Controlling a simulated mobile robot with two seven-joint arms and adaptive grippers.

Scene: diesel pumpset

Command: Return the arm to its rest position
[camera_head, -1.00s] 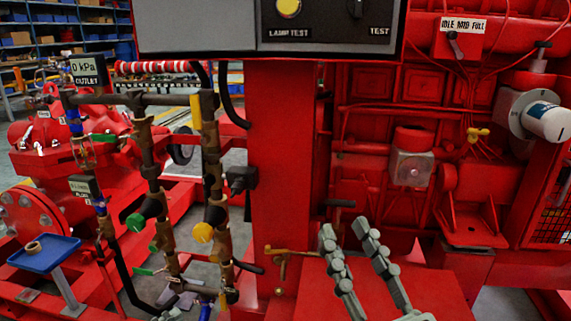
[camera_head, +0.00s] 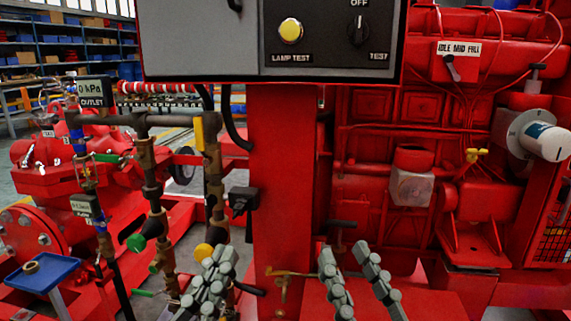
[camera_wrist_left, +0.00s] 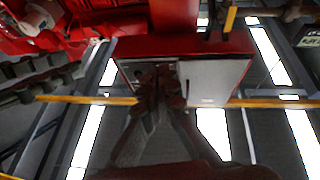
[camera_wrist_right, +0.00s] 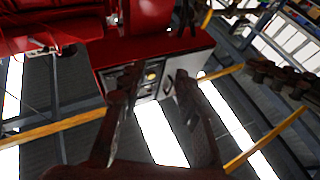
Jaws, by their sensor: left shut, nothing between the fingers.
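In the head view my left gripper (camera_head: 221,256) is at the bottom, left of the red post. Its grey fingers lie together, empty, in front of the brass pipework. In the left wrist view its fingertips (camera_wrist_left: 158,80) meet. My right gripper (camera_head: 345,252) is at the bottom, right of the post. Its two fingers stand apart with nothing between them. In the right wrist view its fingertips (camera_wrist_right: 156,80) are also spread and empty. Both grippers point up in the head view, in front of the red machine.
A grey control panel (camera_head: 205,40) with a yellow lamp-test button (camera_head: 291,30) sits on the red post (camera_head: 282,170). Brass pipes with valves (camera_head: 152,190) stand at the left, near a blue tray (camera_head: 40,274). The red engine (camera_head: 400,110) fills the right.

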